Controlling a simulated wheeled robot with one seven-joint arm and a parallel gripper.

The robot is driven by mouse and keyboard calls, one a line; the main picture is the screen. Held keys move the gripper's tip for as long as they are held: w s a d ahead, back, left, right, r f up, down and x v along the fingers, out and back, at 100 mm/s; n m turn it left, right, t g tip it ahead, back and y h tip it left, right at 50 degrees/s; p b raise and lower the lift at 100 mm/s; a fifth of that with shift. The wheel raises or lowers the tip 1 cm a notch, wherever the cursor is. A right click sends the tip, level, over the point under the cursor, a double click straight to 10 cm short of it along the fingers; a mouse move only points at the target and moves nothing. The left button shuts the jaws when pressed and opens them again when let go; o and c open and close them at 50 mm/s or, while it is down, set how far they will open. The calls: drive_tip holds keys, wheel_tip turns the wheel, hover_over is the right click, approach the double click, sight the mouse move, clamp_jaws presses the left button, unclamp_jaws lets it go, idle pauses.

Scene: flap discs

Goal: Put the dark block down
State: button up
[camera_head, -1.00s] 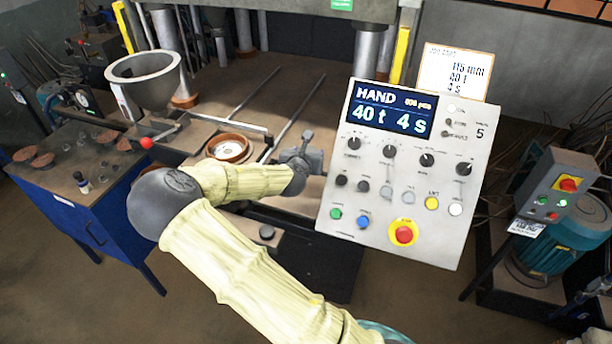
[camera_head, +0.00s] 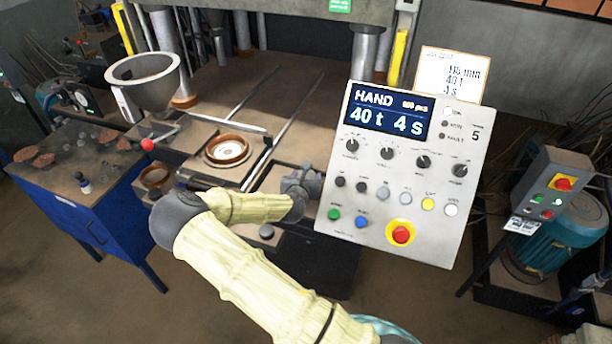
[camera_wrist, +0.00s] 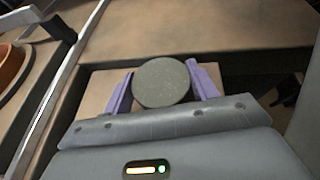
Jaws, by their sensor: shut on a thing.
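The dark block (camera_wrist: 161,82) shows in the wrist view as a round, speckled grey-dark disc, seen from above. My gripper (camera_wrist: 162,86) has its two purple fingers on either side of it and is shut on it. A tan square surface lies beneath or behind the block; I cannot tell whether they touch. In the head view my gripper (camera_head: 301,185) is over the front part of the press table, left of the control panel. I cannot make out the held block there.
A control panel (camera_head: 404,172) stands close on the right. A reddish-brown ring (camera_head: 227,149) sits on a plate left of my gripper, beside metal rails. A second round mould (camera_head: 154,175) is farther left. A hopper (camera_head: 146,78) stands behind.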

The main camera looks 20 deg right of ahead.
drive_tip(key=shift+f, duration=0.15)
drive_tip(key=o, duration=1.2)
drive_tip(key=shift+c, duration=0.2)
drive_tip(key=shift+r, duration=0.25)
drive_tip(key=shift+s+a, duration=0.15)
drive_tip(key=shift+s, duration=0.1)
drive_tip(key=b+v, duration=0.3)
drive_tip(key=v, duration=0.8)
drive_tip(key=shift+s, duration=0.25)
